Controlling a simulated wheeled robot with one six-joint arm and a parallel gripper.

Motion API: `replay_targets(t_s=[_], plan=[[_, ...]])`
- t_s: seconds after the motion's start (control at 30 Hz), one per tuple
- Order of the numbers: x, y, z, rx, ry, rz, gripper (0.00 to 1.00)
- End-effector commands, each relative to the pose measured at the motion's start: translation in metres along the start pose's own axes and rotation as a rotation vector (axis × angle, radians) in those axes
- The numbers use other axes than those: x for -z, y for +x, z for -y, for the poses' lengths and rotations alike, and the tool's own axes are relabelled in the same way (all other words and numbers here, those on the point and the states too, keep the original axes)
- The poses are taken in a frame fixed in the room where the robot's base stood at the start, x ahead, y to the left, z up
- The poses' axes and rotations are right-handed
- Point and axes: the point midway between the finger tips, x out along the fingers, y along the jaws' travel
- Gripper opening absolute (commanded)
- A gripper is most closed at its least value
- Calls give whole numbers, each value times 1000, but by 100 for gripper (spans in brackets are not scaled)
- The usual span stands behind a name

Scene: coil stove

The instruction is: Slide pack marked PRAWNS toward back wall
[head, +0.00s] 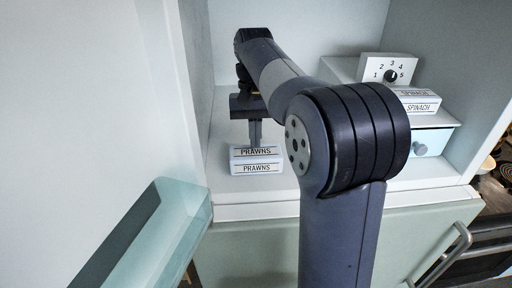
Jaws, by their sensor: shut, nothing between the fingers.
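The pack marked PRAWNS (257,168) is a small white box with its label on the front and another on the top. It lies near the front edge of the white shelf (230,201), at the left of the compartment. My gripper (256,144) points down with its fingers shut and empty. Its fingertips are at the far side of the pack's top in the picture; I cannot tell whether they touch it. The back wall (300,35) is behind my arm, which hides part of it and the middle of the shelf.
At the right, a pack marked SPINACH (418,106) sits on a box with a pale blue drawer (432,142). A white dial block (388,69) numbered to 5 stands behind. A coil stove shows at the right edge.

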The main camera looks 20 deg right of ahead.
Motion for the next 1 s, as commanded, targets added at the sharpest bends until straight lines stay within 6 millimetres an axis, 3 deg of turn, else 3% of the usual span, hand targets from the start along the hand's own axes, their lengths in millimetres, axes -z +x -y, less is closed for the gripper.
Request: replay_targets(t_s=[0.2,0.4,0.8,1.0], plan=[[-26,4,0,0,1,1,0],[-21,18,0,0,1,1,0],[-20,24,0,-2,1,9,0],[4,21,0,-2,1,8,0]])
